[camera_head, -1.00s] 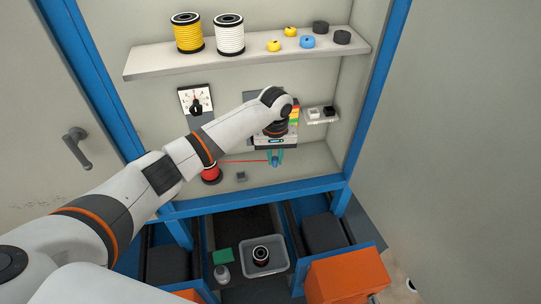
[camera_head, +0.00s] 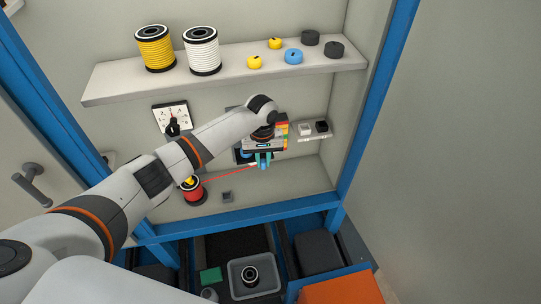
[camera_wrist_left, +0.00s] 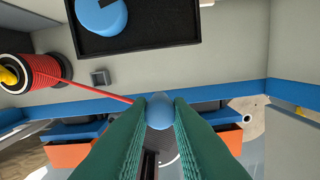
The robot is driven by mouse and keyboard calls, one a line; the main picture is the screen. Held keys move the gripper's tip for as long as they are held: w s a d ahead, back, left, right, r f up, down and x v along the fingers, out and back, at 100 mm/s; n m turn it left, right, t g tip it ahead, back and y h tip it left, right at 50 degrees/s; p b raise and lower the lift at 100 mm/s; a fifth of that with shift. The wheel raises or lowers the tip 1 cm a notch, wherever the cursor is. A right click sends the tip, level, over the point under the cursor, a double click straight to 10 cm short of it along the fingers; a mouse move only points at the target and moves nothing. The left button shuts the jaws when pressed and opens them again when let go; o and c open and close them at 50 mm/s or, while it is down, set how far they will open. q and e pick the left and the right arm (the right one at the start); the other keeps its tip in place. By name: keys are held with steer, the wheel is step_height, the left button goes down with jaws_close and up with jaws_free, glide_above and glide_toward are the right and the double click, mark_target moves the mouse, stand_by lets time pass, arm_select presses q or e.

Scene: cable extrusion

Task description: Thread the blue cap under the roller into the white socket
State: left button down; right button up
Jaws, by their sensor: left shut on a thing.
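My left gripper (camera_head: 264,161) has teal fingers, shut on the small round blue cap (camera_wrist_left: 160,111) at the end of the red cable (camera_wrist_left: 95,90). The cable runs taut from the red spool (camera_head: 193,191), at left on the cabinet floor, to the fingers. The spool also shows in the left wrist view (camera_wrist_left: 45,72). A round blue part, seemingly the roller (camera_wrist_left: 101,14), sits in a dark frame at the top of the wrist view, apart from the cap. A small white block, possibly the socket (camera_head: 305,129), is on the right side ledge. My right gripper is out of view.
The upper shelf (camera_head: 120,84) holds yellow and white spools and several small round parts. A dial (camera_head: 171,119) is on the back wall. A small grey cube (camera_head: 227,197) stands on the floor right of the red spool. A grey bin (camera_head: 233,279) is below.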

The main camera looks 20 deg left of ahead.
arm_select(q)
steer(key=s+a+f+b, duration=0.2)
steer(key=a+f+b, duration=0.1)
steer(key=a+b, duration=0.1)
steer(key=s+a+f+b, duration=0.1)
steer(key=a+f+b, duration=0.3)
steer(key=s+a+f+b, duration=0.2)
steer(key=a+f+b, duration=0.1)
steer(key=f+b, duration=0.1)
steer(key=shift+s+a+f, duration=0.2)
steer(key=shift+s+a, duration=0.1)
steer(key=shift+a, duration=0.1)
steer(key=shift+f, duration=1.65)
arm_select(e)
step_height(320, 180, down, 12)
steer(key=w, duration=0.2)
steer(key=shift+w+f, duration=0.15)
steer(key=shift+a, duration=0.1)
arm_select(q)
steer(key=shift+f+p, duration=0.25)
steer(key=shift+p, duration=0.1)
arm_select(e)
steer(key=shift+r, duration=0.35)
